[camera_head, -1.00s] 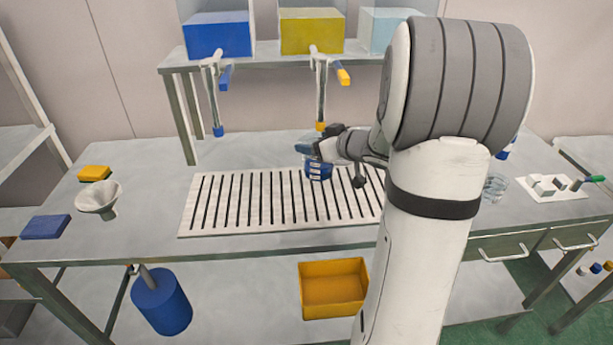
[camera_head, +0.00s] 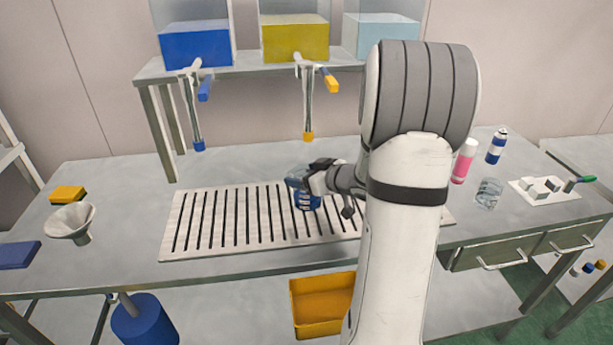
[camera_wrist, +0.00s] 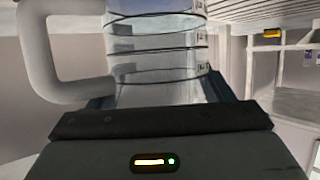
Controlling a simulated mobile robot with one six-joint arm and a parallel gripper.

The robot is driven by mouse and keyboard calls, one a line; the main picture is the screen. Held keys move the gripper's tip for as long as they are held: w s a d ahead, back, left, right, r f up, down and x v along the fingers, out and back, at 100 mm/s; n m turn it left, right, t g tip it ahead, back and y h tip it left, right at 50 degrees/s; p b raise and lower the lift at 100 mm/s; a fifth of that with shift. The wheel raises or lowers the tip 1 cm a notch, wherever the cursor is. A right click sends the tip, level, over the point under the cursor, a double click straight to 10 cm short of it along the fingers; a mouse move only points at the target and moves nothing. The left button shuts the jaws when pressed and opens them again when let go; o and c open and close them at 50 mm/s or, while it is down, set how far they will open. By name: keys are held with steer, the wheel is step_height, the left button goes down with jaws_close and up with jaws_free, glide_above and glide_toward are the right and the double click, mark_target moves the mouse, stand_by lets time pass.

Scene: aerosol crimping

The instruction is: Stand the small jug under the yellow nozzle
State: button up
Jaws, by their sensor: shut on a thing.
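The small jug (camera_head: 305,200) is blue-tinted in the head view and upright over the slatted drip tray (camera_head: 190,222). My gripper (camera_head: 314,187) is shut on it from the right. In the wrist view the jug (camera_wrist: 155,45) looks clear with dark ring lines, and its white handle (camera_wrist: 45,60) is at the left, outside the jaws. The yellow nozzle (camera_head: 308,137) hangs above and behind the jug, nearly in line with it in the head view. I cannot tell whether the jug touches the tray.
A blue nozzle (camera_head: 199,146) hangs to the left. A funnel (camera_head: 72,222) and a yellow sponge-like block (camera_head: 68,194) are at the table's left. A pink bottle (camera_head: 464,161), a blue-white can (camera_head: 496,146) and a glass beaker (camera_head: 488,194) stand at the right. The tray's left part is clear.

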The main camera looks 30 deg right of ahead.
steer(key=shift+s, duration=0.1)
steer(key=shift+f, duration=0.15)
steer(key=o, duration=1.1)
steer(key=shift+c, duration=0.2)
